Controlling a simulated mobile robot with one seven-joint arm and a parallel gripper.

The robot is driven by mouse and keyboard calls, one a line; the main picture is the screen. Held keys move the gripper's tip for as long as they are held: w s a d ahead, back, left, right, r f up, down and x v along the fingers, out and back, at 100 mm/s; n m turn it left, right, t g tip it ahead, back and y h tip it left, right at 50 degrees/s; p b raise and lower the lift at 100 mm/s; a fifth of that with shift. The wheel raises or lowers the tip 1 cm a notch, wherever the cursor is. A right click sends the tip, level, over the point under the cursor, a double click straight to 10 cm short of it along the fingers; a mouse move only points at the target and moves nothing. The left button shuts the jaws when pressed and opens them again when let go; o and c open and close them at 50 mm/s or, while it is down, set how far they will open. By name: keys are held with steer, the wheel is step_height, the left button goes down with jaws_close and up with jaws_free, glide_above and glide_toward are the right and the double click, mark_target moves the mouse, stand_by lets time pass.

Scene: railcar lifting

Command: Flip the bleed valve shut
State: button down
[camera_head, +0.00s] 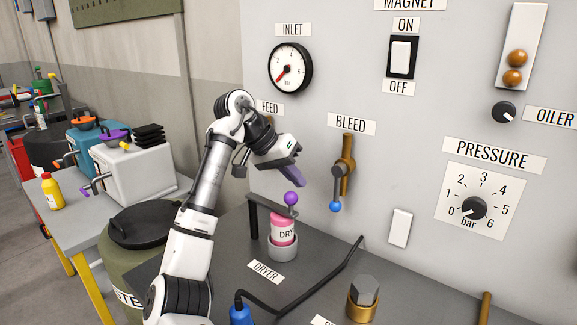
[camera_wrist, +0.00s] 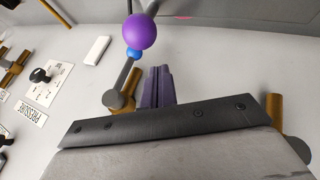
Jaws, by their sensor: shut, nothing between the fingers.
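The bleed valve (camera_head: 346,158) is a brass fitting on the grey panel under the BLEED label (camera_head: 351,124). Its lever hangs down, with a blue knob (camera_head: 335,206) at the low end. The valve also shows in the wrist view (camera_wrist: 124,99), with its blue knob (camera_wrist: 134,54) partly behind a purple ball. My gripper (camera_head: 297,180) is left of the valve in the head view, apart from it. Its purple fingers (camera_wrist: 158,86) are shut and empty. The feed valve under the FEED label (camera_head: 270,107) is mostly hidden by my arm.
The purple ball (camera_head: 291,198) tops the dryer's lever, just below my fingers. The pink dryer canister (camera_head: 283,228) stands on the grey bench. A black hose (camera_head: 318,288) runs across the bench. A pressure dial (camera_head: 473,208) and white switch (camera_head: 400,228) are to the right.

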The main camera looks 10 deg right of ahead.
mark_target(337, 189)
steer(key=s+d+f+p, duration=0.1)
steer(key=s+d+f, duration=0.1)
steer(key=d, duration=0.3)
steer(key=shift+x, duration=0.8)
steer(key=shift+s+p, duration=0.1)
steer(key=shift+p, duration=0.25)
